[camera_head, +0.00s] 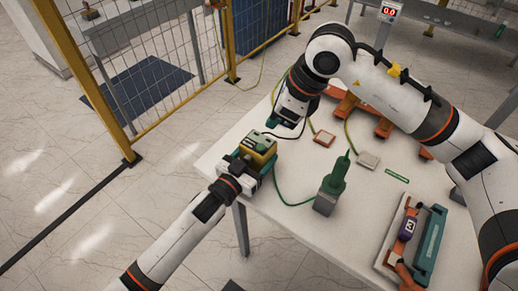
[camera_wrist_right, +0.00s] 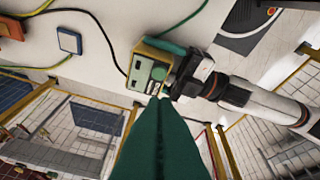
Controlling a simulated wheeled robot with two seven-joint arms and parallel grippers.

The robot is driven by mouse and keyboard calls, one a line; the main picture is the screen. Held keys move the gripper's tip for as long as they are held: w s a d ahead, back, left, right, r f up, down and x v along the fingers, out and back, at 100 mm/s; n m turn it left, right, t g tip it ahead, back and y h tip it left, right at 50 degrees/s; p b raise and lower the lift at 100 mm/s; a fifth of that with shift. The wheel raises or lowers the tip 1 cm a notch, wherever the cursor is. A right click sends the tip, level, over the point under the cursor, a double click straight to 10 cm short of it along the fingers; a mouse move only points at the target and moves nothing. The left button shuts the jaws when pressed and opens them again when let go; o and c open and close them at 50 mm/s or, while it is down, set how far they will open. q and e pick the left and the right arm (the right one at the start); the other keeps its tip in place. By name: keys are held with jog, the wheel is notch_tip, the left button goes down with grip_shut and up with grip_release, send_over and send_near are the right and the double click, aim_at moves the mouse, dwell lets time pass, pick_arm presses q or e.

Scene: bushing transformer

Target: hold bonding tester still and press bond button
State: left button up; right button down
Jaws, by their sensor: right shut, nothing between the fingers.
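The bonding tester (camera_head: 260,146) is a small yellow box with a green panel at the table's left edge. It also shows in the right wrist view (camera_wrist_right: 149,70), its green face with small buttons and a dial toward the camera. My left gripper (camera_head: 251,166) has its teal fingers along two opposite sides of the box and is shut on it. My right gripper (camera_head: 271,124) is above and beyond the tester, apart from it in the head view. Its green fingers are together and empty, and in the wrist view their tips (camera_wrist_right: 154,98) point at the tester's lower edge.
A green tool (camera_head: 334,184) on a grey base stands on the white table (camera_head: 290,226), with a green cable. A tray (camera_head: 385,254) holds orange and teal parts at right. A yellow-framed fence (camera_head: 140,90) stands at left.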

aim_at(261, 148)
jog(key=shift+w+a+r+n+t+y, duration=0.25)
jog(key=shift+n+y, duration=0.4)
jog(key=shift+n, duration=0.6)
jog(key=shift+w+a+r+n+t+y, duration=0.25)
jog(key=shift+n+y, duration=0.35)
jog(key=shift+n, duration=0.6)
jog(key=shift+w+a+r+n+t+y, duration=0.1)
jog(key=shift+a+r+n+t+y, duration=0.2)
jog(key=shift+n+y, duration=0.65)
jog(key=shift+n+h, duration=0.3)
jog(key=shift+f, duration=4.45)
jog(key=shift+f, duration=0.1)
jog(key=shift+f, duration=0.3)
